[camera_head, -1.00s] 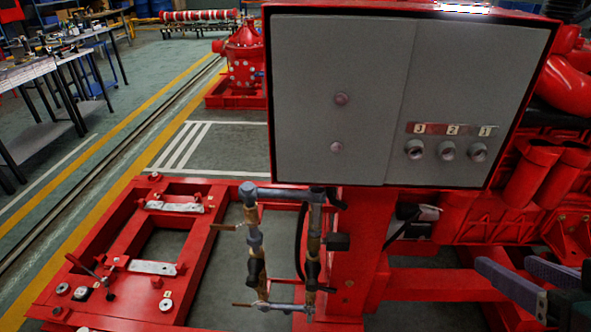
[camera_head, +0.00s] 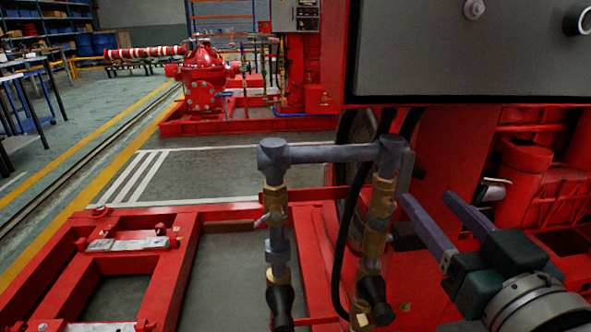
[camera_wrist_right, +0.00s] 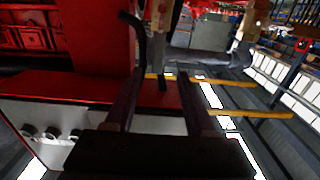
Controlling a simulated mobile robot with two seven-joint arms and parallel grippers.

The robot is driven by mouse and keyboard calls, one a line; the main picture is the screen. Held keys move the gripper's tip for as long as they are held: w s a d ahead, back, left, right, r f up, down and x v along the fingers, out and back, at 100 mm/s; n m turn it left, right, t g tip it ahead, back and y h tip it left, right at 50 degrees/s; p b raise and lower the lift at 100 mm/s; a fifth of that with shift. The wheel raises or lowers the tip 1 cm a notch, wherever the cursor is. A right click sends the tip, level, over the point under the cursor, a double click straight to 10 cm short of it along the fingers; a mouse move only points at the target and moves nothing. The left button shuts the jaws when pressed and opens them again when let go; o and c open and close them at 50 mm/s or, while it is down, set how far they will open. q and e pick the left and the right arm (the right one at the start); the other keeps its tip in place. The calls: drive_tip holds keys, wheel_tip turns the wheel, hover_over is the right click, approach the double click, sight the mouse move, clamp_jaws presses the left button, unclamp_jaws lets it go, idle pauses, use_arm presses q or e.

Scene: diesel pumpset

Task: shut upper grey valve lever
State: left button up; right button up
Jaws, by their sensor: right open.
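A grey valve lever (camera_head: 404,174) stands upright along the upper part of the right brass pipe (camera_head: 380,205), just under the grey cross pipe (camera_head: 335,153). My right gripper (camera_head: 428,198) is open and points at this pipe from the lower right. Its left fingertip is close to the lever's lower end; I cannot tell whether they touch. In the right wrist view, the open fingers (camera_wrist_right: 161,76) have a small dark piece between their tips, which I cannot identify for sure. The pipe (camera_wrist_right: 165,18) lies beyond them. My left gripper is not in view.
A grey-fronted cabinet (camera_head: 440,45) hangs above my right gripper. The left pipe (camera_head: 277,225) carries a brown lever (camera_head: 228,226). A black hose (camera_head: 350,225) runs between the pipes. A red frame (camera_head: 165,285) lies at the lower left, with open floor beyond it.

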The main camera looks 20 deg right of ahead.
sight(407, 172)
drive_tip(key=b+x, duration=0.1)
drive_tip(key=x, duration=0.8)
drive_tip(key=shift+d+r, duration=0.1)
drive_tip(key=shift+d, duration=0.05)
clamp_jaws()
idle(1.1)
